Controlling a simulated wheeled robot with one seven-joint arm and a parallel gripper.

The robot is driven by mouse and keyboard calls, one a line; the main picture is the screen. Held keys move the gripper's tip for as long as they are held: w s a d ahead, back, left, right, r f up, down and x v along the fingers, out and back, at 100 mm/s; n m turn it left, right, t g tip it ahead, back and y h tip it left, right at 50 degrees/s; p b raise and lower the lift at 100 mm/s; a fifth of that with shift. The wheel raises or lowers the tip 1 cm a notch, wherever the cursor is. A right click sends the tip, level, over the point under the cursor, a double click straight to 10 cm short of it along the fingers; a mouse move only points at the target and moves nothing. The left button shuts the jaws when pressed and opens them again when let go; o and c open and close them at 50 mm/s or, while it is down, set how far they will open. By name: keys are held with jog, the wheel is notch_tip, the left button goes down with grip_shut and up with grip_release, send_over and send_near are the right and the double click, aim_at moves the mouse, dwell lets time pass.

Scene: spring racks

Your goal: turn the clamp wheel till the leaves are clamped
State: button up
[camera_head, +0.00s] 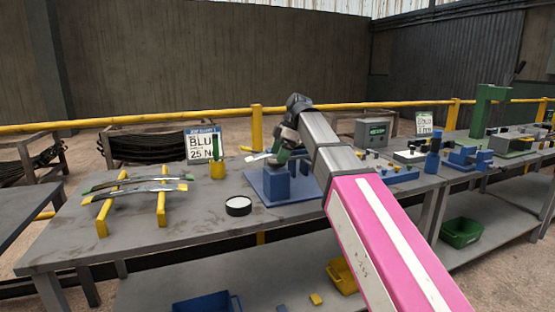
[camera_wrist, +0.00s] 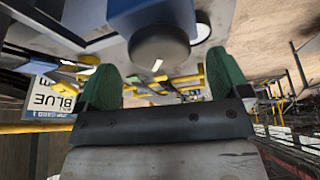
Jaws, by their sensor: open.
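The blue clamp fixture (camera_head: 272,191) stands on the bench with a blue block on its base plate. In the wrist view a dark round wheel (camera_wrist: 159,45) with a small white mark shows in front of a blue body (camera_wrist: 150,14). My gripper (camera_wrist: 165,82) has green fingers spread apart, one to each side of the wheel's line; I cannot tell whether either touches it. In the head view my gripper (camera_head: 283,155) is low over the fixture, and my arm hides part of it. A metal leaf end (camera_head: 258,157) shows left of the gripper; whether it is clamped is hidden.
Curved leaves (camera_head: 140,186) rest on yellow supports (camera_head: 161,208) at the left. Blue fixtures and small parts crowd the right. The bench's front left is clear.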

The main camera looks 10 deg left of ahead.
jog(key=shift+x, duration=1.1)
jog(key=c, duration=0.9)
jog(key=m+t, duration=0.2)
jog(key=m, duration=0.3)
jog(key=shift+s+m, duration=0.15)
jog(key=shift+m, duration=0.15)
jog(key=shift+m+t, duration=1)
jog(key=shift+m, duration=1.6)
jog(key=shift+h, duration=0.3)
